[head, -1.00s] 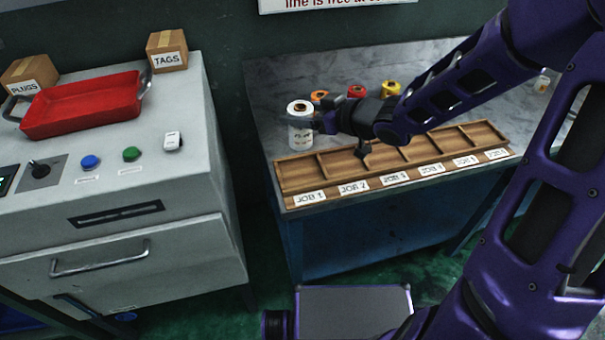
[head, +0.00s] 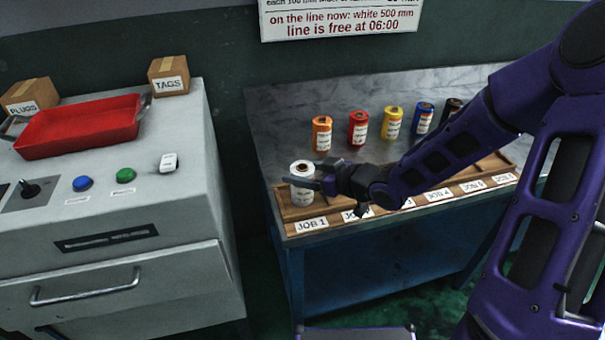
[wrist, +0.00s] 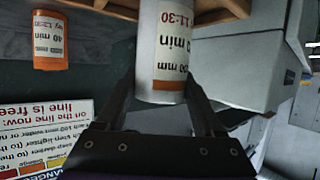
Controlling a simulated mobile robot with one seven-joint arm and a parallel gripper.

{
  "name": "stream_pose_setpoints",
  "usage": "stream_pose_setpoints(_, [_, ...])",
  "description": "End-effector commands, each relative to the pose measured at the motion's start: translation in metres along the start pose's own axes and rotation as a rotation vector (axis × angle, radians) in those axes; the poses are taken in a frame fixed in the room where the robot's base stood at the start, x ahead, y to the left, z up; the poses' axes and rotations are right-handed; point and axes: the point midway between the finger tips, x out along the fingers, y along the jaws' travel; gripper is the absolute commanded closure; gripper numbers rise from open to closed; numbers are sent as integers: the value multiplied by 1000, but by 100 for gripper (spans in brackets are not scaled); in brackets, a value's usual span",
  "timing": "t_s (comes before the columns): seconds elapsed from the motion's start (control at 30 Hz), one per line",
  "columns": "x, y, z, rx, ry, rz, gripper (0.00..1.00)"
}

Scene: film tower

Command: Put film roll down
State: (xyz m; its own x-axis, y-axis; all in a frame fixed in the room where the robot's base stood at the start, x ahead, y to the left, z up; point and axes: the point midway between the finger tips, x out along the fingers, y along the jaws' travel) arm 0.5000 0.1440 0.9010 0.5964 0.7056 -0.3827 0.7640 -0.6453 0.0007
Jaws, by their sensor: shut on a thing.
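A white film roll (head: 302,184) stands upright at the left end of the wooden tray (head: 400,216), in or just over the JOB 1 compartment. I cannot tell whether its base touches the tray floor. My gripper (head: 322,181) reaches in from the right and is shut on the roll. In the wrist view the white roll (wrist: 163,60) sits between my two fingers (wrist: 158,100), its printed label showing. My arm hides the middle of the tray and some of its labels.
Orange (head: 322,134), red (head: 358,128), yellow (head: 392,122) and blue (head: 423,118) rolls and a dark roll (head: 453,108) stand behind the tray. A grey machine with a red pan (head: 80,127) stands to the left, across a gap.

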Motion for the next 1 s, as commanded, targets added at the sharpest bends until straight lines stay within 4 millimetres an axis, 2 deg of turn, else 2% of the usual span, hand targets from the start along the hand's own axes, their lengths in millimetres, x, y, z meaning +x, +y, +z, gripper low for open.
stream_pose_setpoints(0.17, [1,0,3,0,1,0,98])
stream_pose_setpoints(0.2, [1,0,3,1,0,0,27])
stream_pose_setpoints(0.33, [1,0,2,0,0,0,4])
stream_pose_setpoints(0.37, [1,0,2,1,0,0,1])
stream_pose_setpoints(0.73, [-3,1,-2,0,0,2,1])
stream_pose_setpoints(0.87, [-24,2,-3,2,-1,6,1])
stream_pose_setpoints(1.0, [-55,2,-4,1,-2,6,1])
